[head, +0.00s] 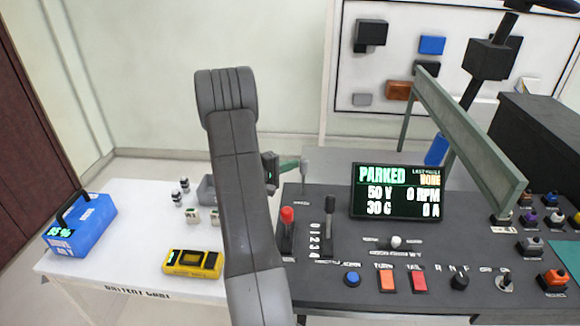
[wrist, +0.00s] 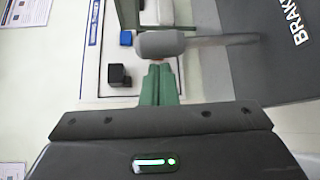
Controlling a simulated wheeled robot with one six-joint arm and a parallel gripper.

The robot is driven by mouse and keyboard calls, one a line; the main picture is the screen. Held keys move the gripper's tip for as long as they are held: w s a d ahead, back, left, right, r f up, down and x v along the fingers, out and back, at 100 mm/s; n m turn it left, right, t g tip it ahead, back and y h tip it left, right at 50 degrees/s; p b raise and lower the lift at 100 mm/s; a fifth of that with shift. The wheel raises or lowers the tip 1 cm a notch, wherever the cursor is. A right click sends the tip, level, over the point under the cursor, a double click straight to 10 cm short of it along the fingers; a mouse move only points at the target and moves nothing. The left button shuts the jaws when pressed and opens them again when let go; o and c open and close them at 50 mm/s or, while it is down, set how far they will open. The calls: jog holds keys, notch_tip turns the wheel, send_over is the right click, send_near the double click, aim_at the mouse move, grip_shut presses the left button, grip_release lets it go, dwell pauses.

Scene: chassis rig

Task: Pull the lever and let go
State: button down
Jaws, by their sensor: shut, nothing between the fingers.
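A grey lever (head: 304,172) stands upright at the back left of the dark control panel (head: 330,270). In the wrist view its grey knob (wrist: 160,44) and thin shaft (wrist: 222,40) lie across the picture, beside the letters "BRAK". My gripper (head: 297,163) is shut and empty, with its green fingers pointing right at the lever's top. In the wrist view the green fingertips (wrist: 159,66) are just below the knob; I cannot tell whether they touch it. Other levers on the panel have a red knob (head: 287,214), a black knob (head: 329,203) and a pale knob (head: 396,242).
A screen (head: 397,192) reading "PARKED" stands on the panel, with buttons in front of it and a green bar (head: 465,140) at right. A white cart (head: 130,240) at left holds a blue battery (head: 80,225) and a yellow meter (head: 192,263).

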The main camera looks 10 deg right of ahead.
jog(key=s+m+b, duration=0.1)
jog(key=b, duration=0.4)
jog(key=s+m+t+h+b, duration=0.1)
jog(key=b, duration=0.5)
jog(key=s+a+m+h+b, duration=0.1)
jog(key=s+b, duration=0.1)
jog(key=b, duration=0.3)
jog(key=shift+f+b, duration=0.35)
jog(key=shift+f, duration=0.05)
jog(key=shift+s+d+r, duration=0.1)
jog(key=shift+r, duration=0.2)
dwell(1.4)
notch_tip(320, 180, up, 10)
jog(key=p, duration=0.1)
send_over(301, 169)
jog(key=v, duration=0.5)
jog(key=shift+d+r, duration=0.2)
